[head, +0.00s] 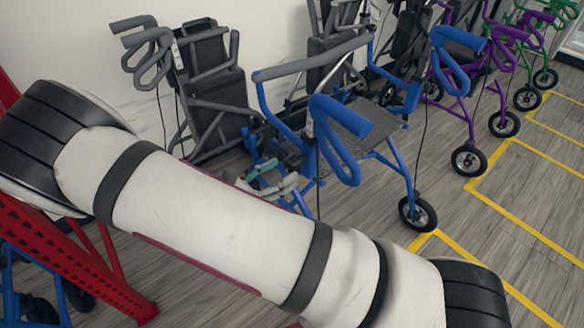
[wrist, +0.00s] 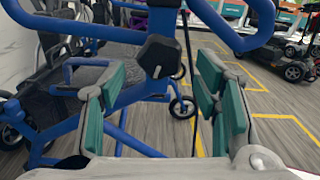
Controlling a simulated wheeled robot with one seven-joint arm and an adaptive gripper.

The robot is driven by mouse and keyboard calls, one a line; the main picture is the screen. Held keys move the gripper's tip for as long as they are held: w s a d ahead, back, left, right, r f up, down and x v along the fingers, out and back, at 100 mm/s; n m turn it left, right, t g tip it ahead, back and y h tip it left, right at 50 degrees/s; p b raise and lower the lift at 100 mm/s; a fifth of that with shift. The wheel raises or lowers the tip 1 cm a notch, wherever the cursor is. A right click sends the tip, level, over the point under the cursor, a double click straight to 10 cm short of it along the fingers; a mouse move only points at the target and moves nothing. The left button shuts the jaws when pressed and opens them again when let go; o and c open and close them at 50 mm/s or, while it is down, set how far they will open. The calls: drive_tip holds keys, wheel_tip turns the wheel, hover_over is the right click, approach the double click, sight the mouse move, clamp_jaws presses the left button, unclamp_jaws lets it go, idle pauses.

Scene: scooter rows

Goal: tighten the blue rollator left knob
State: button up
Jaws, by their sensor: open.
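The blue rollator (head: 398,165) stands in the middle of the head view, with blue looped handles and a grey backrest bar. Its blue tubes also fill much of the wrist view (wrist: 232,40). A black faceted knob (wrist: 158,57) sits on its frame near the centre of the wrist view. My gripper (head: 268,178) is beside the rollator's near-left side in the head view. In the wrist view my gripper (wrist: 162,78) is open, its teal pads apart, with the knob showing between and slightly above them. No contact shows. The knob cannot be made out in the head view.
A grey rollator (head: 205,95) stands by the white wall at left. Purple (head: 455,95) and green (head: 535,45) rollators stand to the right. A red rack (head: 75,265) is at lower left. Wooden floor with yellow lines (head: 520,225) is open at right.

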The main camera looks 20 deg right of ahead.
sight(288, 169)
drive_tip(key=shift+b+x, duration=0.35)
drive_tip(key=shift+x, duration=1.85)
drive_tip(key=c, duration=1.2)
